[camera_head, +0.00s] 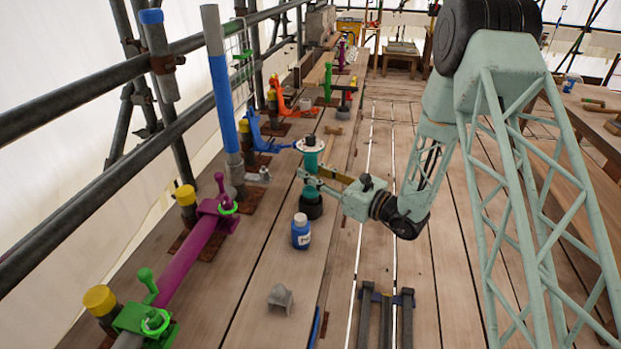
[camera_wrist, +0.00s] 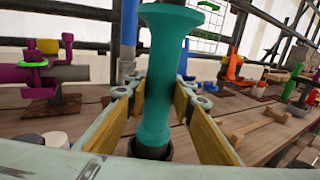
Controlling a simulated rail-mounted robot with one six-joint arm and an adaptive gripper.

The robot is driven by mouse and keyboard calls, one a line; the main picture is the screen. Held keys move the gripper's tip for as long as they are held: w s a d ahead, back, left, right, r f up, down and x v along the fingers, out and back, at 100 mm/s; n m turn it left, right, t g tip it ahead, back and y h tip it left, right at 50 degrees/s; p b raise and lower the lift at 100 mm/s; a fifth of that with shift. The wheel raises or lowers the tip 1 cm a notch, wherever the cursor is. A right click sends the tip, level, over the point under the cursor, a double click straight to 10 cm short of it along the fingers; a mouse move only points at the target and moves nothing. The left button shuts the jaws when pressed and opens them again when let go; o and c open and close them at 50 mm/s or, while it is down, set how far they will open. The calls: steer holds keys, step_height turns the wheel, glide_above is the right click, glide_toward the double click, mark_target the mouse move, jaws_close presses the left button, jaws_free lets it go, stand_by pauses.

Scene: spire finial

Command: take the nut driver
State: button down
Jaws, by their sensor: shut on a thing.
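The nut driver (camera_head: 312,161) is a teal, upright, waisted piece with a wide flared top. In the wrist view the nut driver (camera_wrist: 162,85) stands between my gripper's two yellow-padded fingers. Its lower end sits in a black round holder (camera_head: 311,207) on the plank deck; the holder also shows in the wrist view (camera_wrist: 150,150). My gripper (camera_head: 313,184) comes in from the right and is shut on the nut driver's body. The nut driver's lowest part is hidden in the holder.
A blue bottle (camera_head: 301,234) with a white lid stands just in front of the holder. Coloured clamps, such as the magenta one (camera_head: 200,232), and a blue-and-grey upright pole (camera_head: 222,90) line the left. Deck planks to the right are mostly clear.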

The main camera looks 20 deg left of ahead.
mark_target(316, 158)
steer(key=shift+r+p, duration=0.45)
steer(key=shift+r, duration=2.65)
